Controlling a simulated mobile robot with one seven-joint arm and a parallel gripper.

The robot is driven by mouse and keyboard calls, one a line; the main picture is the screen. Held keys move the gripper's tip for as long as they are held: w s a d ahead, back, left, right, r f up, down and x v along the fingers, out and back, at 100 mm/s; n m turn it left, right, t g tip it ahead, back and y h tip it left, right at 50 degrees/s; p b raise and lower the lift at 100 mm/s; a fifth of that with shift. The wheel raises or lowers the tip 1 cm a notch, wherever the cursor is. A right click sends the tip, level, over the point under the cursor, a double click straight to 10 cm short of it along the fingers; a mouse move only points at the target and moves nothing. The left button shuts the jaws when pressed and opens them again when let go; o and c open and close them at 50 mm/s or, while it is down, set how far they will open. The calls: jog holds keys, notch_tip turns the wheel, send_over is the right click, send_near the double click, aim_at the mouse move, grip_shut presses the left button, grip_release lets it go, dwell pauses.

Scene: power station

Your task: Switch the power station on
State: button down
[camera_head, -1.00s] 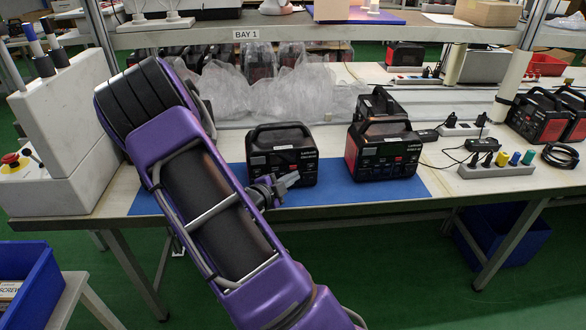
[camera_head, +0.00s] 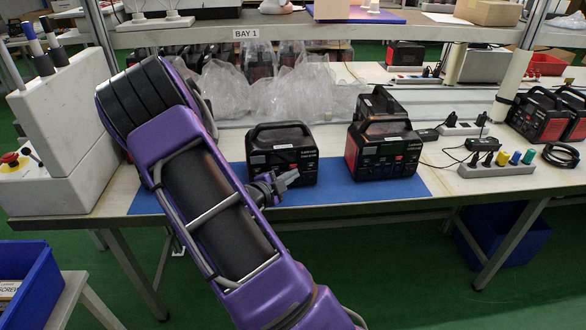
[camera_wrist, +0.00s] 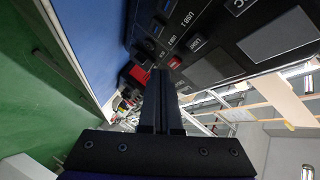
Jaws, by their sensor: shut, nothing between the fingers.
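A black power station (camera_head: 281,140) with a top handle stands upright on the blue mat (camera_head: 408,188). My gripper (camera_head: 294,177) is in front of its lower front face and hides part of it. In the wrist view the front panel (camera_wrist: 232,50) fills the upper right, turned on its side, with USB ports and a small red button (camera_wrist: 175,62). My gripper's fingers (camera_wrist: 161,75) are shut and empty, their tips close to the red button. I cannot tell whether they touch the panel.
Another black and red power station (camera_head: 384,150) stands to the right on the mat, with one more behind it. A power strip (camera_head: 492,170) with plugs lies further right. A grey box with a red emergency knob (camera_head: 10,159) stands at the left. Clear plastic bags (camera_head: 285,92) lie behind.

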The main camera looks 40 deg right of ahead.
jog(key=shift+w+d, duration=0.25)
jog(key=shift+w, duration=0.2)
dwell(0.6)
jog(key=shift+s, duration=0.15)
jog(key=shift+s+a+b, duration=0.35)
jog(key=shift+s+b, duration=0.05)
jog(key=shift+s, duration=0.2)
jog(key=s+a, duration=0.2)
jog(key=s, duration=0.3)
jog(key=shift+s+a, duration=0.2)
jog(key=shift+a, duration=0.15)
dwell(0.7)
